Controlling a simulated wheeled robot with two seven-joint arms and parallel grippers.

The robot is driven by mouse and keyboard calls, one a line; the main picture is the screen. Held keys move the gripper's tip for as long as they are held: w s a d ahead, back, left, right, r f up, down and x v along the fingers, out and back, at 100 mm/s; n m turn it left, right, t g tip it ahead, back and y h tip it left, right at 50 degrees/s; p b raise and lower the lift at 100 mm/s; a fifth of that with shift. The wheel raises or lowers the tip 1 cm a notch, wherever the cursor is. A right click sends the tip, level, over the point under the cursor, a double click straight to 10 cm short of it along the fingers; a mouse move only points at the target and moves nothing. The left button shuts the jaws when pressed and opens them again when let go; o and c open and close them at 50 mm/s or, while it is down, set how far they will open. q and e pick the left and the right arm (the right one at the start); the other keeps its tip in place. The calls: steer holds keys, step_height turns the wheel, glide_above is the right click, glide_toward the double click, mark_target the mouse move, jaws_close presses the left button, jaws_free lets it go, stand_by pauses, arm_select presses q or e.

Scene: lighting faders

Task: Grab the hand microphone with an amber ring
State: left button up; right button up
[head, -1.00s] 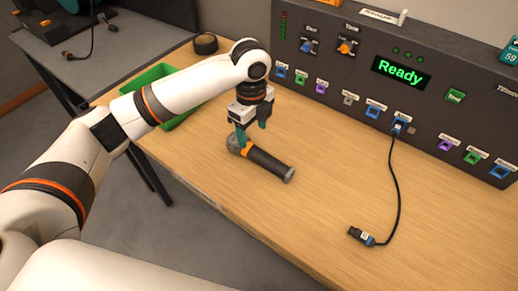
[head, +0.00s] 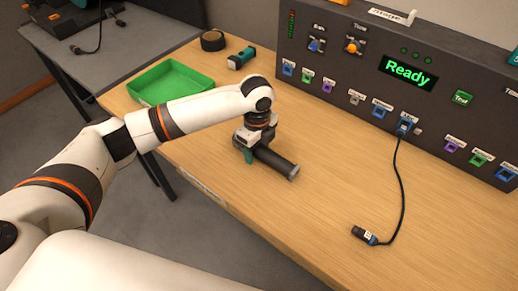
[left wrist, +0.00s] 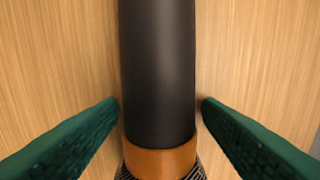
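The hand microphone lies on the wooden bench in the head view, its black handle (head: 277,163) pointing to the lower right. The left wrist view shows its black body (left wrist: 158,70) running down the middle, with an amber ring (left wrist: 160,162) and a bit of the mesh head below it. My left gripper (head: 255,153) is lowered over the microphone, hiding its ring and most of its head in the head view. Its green fingers (left wrist: 160,103) are open, one on each side of the handle near the ring, with narrow gaps. My right gripper is not in view.
A green tray (head: 172,84), a teal and black object (head: 241,58) and a dark tape roll (head: 213,40) are at the back left. A cable plug (head: 364,235) lies front right, its cord running to the dark console (head: 440,105). The bench between is clear.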

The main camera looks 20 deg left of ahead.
arm_select(q)
steer(key=shift+r, duration=0.1)
steer(key=c, duration=1.1)
